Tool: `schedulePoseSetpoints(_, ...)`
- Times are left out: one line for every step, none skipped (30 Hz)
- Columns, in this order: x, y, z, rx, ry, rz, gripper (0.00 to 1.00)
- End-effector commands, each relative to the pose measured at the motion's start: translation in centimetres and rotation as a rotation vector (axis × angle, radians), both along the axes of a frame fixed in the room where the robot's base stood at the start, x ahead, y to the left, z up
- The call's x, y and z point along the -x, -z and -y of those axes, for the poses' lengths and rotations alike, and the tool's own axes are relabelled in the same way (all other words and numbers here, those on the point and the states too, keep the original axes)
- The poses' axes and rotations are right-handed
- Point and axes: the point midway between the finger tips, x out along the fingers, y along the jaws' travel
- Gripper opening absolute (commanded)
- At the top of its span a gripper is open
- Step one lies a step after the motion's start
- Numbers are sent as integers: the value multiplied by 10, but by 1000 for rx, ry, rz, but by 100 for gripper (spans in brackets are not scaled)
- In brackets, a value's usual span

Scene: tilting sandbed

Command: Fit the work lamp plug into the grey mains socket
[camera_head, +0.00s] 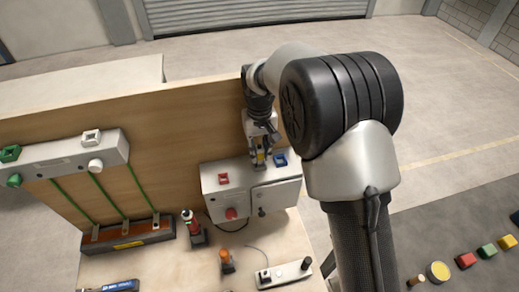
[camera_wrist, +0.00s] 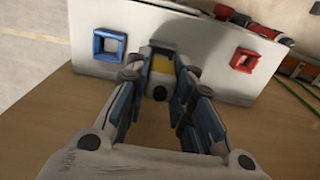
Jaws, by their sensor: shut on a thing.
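My gripper (camera_head: 259,160) is at the top of the light grey box, between its red-framed and blue-framed openings. In the wrist view its fingers (camera_wrist: 160,92) are shut on a small plug (camera_wrist: 162,66) with a yellow band and a dark rounded end, which I take for the work lamp plug. The plug's far end points at the box top. A grey edge shows behind it, perhaps the grey mains socket; the fingers and plug hide most of that place. I cannot tell whether the plug is inside or just in front of it.
The grey box (camera_head: 225,203) has a red-framed opening (camera_head: 223,179) and a blue-framed opening (camera_head: 280,160), both empty. A wooden panel (camera_head: 190,120) stands behind. A red-and-green item (camera_head: 191,224), an orange item (camera_head: 226,258) and a white strip (camera_head: 290,275) are on the bench.

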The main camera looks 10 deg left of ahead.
Motion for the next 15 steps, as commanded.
schedulePoseSetpoints(0, 0, 0, 0, 0, 0, 0)
schedulePoseSetpoints(0, 0, 0, 0, 0, 0, 0)
schedulePoseSetpoints(0, 0, 0, 0, 0, 0, 0)
schedulePoseSetpoints(0, 0, 0, 0, 0, 0, 0)
schedulePoseSetpoints(0, 1, 0, 0, 0, 0, 0)
schedulePoseSetpoints(0, 1, 0, 0, 0, 0, 0)
schedulePoseSetpoints(0, 2, 0, 0, 0, 0, 0)
schedulePoseSetpoints(0, 2, 0, 0, 0, 0, 0)
schedulePoseSetpoints(0, 3, 0, 0, 0, 0, 0)
schedulePoseSetpoints(0, 4, 0, 0, 0, 0, 0)
schedulePoseSetpoints(0, 5, 0, 0, 0, 0, 0)
schedulePoseSetpoints(0, 6, 0, 0, 0, 0, 0)
schedulePoseSetpoints(0, 7, 0, 0, 0, 0, 0)
schedulePoseSetpoints(0, 7, 0, 0, 0, 0, 0)
schedulePoseSetpoints(0, 8, 0, 0, 0, 0, 0)
